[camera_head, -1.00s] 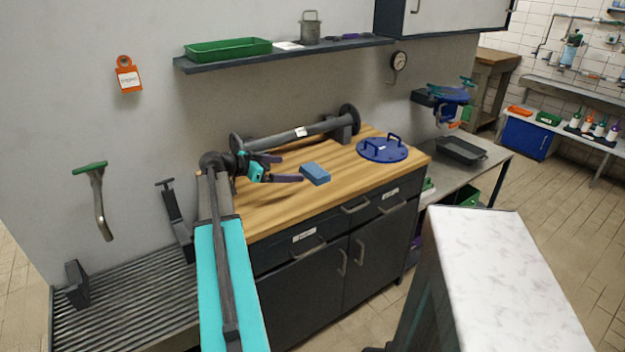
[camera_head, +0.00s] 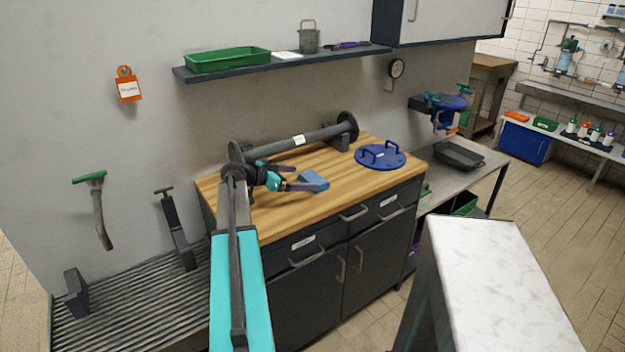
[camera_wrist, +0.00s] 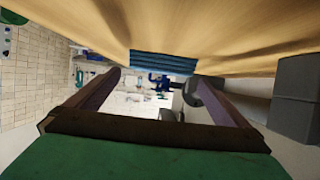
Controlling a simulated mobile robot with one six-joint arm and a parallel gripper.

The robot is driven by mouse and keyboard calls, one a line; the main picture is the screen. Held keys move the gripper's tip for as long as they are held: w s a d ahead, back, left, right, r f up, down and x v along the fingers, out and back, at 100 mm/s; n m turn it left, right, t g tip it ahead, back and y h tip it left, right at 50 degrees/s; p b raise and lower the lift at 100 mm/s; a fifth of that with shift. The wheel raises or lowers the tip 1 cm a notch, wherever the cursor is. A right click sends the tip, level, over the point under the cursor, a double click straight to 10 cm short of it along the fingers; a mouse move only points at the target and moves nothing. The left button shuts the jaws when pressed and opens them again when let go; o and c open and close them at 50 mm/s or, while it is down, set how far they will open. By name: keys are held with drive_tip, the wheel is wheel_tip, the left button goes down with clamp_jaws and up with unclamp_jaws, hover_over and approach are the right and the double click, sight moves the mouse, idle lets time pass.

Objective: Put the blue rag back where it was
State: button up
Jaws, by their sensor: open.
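The blue rag (camera_head: 313,180) is a small folded block lying on the wooden worktop (camera_head: 345,192), in front of the grey flanged pipe. My gripper (camera_head: 301,178) is open, low over the worktop, with its fingers pointing right at the rag. In the head view the fingertips reach the rag's left end; I cannot tell whether they touch it. In the wrist view the rag (camera_wrist: 163,62) shows ahead, between and beyond the two fingers (camera_wrist: 160,85), against the tan worktop (camera_wrist: 220,30).
The grey flanged pipe (camera_head: 290,143) lies along the back of the worktop. A blue round lid with handles (camera_head: 381,157) sits to the right. A wall shelf (camera_head: 300,60) with a green tray (camera_head: 228,59) hangs above. A marble-topped block (camera_head: 500,280) stands in the right foreground.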

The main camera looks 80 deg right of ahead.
sight(313, 177)
drive_tip(key=shift+x, duration=0.9)
drive_tip(key=shift+p+x, duration=1.1)
drive_tip(key=shift+x, duration=1.5)
drive_tip(key=shift+d, duration=0.1)
drive_tip(key=c, duration=0.8)
drive_tip(key=shift+r, duration=0.2)
drive_tip(key=shift+c, duration=0.2)
drive_tip(key=shift+r+b, duration=0.65)
drive_tip(key=shift+r, duration=0.55)
drive_tip(key=w+a+b, duration=0.1)
drive_tip(key=a, duration=0.4)
drive_tip(key=a+r+b, duration=0.1)
drive_tip(key=a, duration=0.4)
drive_tip(key=w+a+r+b, duration=0.1)
drive_tip(key=a, duration=0.4)
drive_tip(key=shift+w+a+r+b, duration=0.1)
drive_tip(key=shift+w+a+b, duration=0.2)
drive_tip(key=shift+w+a, duration=0.1)
